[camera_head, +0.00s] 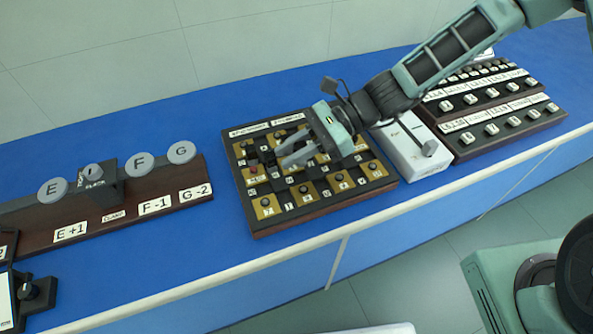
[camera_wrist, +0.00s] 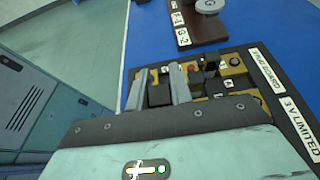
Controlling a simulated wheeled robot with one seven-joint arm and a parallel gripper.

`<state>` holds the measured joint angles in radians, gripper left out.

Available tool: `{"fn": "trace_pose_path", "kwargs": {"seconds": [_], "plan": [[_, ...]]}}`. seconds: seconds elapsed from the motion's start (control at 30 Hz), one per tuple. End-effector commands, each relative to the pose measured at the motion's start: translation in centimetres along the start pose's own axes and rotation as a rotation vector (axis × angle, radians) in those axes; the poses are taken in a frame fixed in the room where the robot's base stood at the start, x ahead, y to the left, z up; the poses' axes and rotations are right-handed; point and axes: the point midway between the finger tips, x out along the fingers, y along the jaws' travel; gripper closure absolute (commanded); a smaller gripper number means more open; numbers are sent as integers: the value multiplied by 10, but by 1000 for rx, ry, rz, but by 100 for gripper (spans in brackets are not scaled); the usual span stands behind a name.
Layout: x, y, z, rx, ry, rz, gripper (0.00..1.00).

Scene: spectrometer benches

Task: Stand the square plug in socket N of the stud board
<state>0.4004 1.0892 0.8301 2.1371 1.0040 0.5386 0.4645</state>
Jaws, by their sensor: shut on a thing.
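The stud board (camera_head: 242,206) is a dark-framed board with gold and black squares and small labelled studs, in the middle of the blue bench. It also shows in the wrist view (camera_wrist: 262,78). My gripper (camera_head: 284,155) is low over the board's left-middle part, its fingers pointing left. In the wrist view my gripper (camera_wrist: 158,70) has a dark block, seemingly the square plug (camera_wrist: 160,92), between its two grey fingers. The plug is mostly hidden and its shape is unclear. The letters by the sockets are too small to read, so I cannot tell which is N.
Stepped racks (camera_head: 490,110) of pale pieces lie beyond. At left is a brown rack with round E, F and G discs (camera_head: 140,164). Blue bench is clear behind the board.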

Motion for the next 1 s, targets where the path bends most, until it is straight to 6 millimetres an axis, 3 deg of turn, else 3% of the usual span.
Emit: {"fn": "trace_pose_path", "kwargs": {"seconds": [0.47, 0.87, 0.9, 0.97, 1.0], "plan": [[21, 0, -51, 0, 0, 0, 100], [23, 0, -57, 0, 1, 0, 100], [23, 0, -56, -1, 1, 0, 73], [23, 0, -56, -1, 1, 0, 57], [23, 0, -56, -1, 1, 0, 57]]}}
